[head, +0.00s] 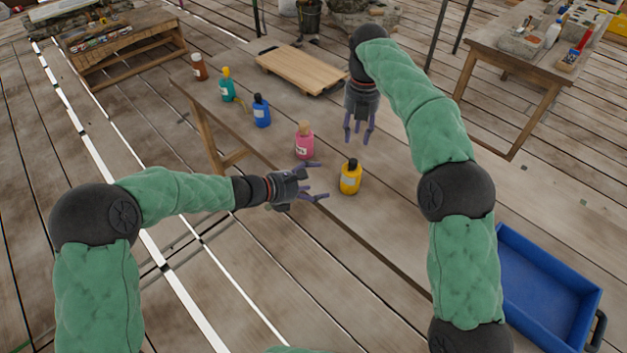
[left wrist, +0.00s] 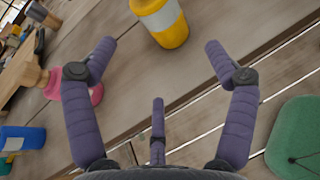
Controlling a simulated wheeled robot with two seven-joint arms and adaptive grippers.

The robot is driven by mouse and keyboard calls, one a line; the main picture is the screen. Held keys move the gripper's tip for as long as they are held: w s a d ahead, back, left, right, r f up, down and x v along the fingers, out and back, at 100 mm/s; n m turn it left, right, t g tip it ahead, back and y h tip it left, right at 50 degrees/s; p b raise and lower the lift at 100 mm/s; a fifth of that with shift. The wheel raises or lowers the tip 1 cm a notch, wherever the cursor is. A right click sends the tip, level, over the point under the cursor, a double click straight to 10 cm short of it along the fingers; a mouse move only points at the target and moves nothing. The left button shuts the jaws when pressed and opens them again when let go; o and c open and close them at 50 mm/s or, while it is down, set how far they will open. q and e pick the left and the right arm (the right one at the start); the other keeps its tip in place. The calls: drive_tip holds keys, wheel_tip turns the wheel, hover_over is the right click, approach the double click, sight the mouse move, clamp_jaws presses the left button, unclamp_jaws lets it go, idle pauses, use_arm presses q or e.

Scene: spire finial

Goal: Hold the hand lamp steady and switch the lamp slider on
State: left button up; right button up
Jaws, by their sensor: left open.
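I cannot make out a hand lamp or a lamp slider in either view. A yellow bottle with a dark cap (head: 350,181) stands upright near the table's front edge. My left gripper (head: 322,181) is open and empty, just left of the yellow bottle and apart from it. In the left wrist view the bottle (left wrist: 165,28) lies beyond the open fingertips (left wrist: 160,45). A pink bottle (head: 304,146) stands behind my left gripper. My right gripper (head: 360,132) hangs above the table behind the yellow bottle, fingers pointing down, open and empty.
A blue bottle (head: 261,114), a teal bottle (head: 227,91) and a brown bottle (head: 200,72) stand toward the table's far left end. A wooden board (head: 302,69) lies behind them. A blue crate (head: 548,290) is at lower right. The table right of the yellow bottle looks clear.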

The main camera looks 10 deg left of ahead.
sight(343, 176)
use_arm(q)
drive_tip(key=x, duration=1)
drive_tip(key=shift+w+d+r, duration=0.25)
drive_tip(key=shift+w, duration=0.2)
